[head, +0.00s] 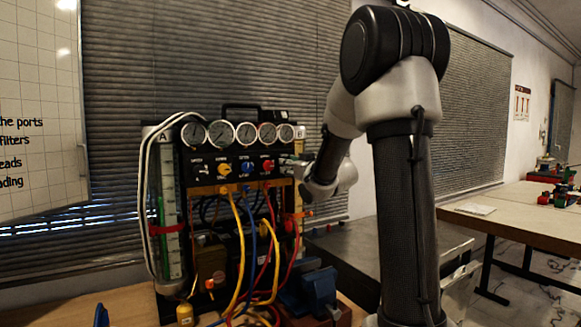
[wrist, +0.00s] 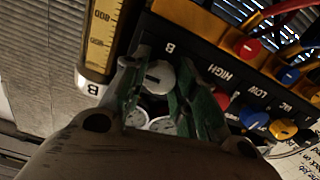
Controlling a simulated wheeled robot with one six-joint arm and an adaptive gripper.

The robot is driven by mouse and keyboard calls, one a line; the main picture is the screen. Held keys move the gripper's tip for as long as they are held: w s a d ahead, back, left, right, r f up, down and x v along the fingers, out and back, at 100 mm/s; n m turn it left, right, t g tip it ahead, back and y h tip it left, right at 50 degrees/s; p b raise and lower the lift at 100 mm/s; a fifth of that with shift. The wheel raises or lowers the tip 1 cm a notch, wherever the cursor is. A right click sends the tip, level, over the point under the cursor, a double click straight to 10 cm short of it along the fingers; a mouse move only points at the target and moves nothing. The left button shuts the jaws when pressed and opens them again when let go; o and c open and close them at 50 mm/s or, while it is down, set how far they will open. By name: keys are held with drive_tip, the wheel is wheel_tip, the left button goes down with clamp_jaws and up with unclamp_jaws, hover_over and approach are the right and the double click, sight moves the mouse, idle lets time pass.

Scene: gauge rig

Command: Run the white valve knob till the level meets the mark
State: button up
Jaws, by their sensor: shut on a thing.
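The white valve knob (wrist: 160,76), beside the letter B on the black panel, sits between the green fingers of my gripper (wrist: 157,68) in the wrist view. My gripper is shut on it. In the head view my gripper (head: 289,160) reaches the panel's right end and hides this knob. Tube B (wrist: 101,38), with a yellowish numbered scale, stands beside the knob in the wrist view; I cannot make out its level or mark. Tube A (head: 169,205), with a green scale and a red band (head: 166,228), stands at the rig's left.
Several round gauges (head: 221,134) line the rig's top. Red, blue and yellow knobs (head: 246,167) sit on the panel beside my gripper. Yellow, blue and red hoses (head: 240,245) hang in front. A blue vise (head: 319,290) stands at the lower right.

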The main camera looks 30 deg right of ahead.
drive_tip(key=shift+f, duration=0.15)
drive_tip(key=o, duration=1)
drive_tip(key=s, duration=1.2)
drive_tip(key=shift+d, duration=0.2)
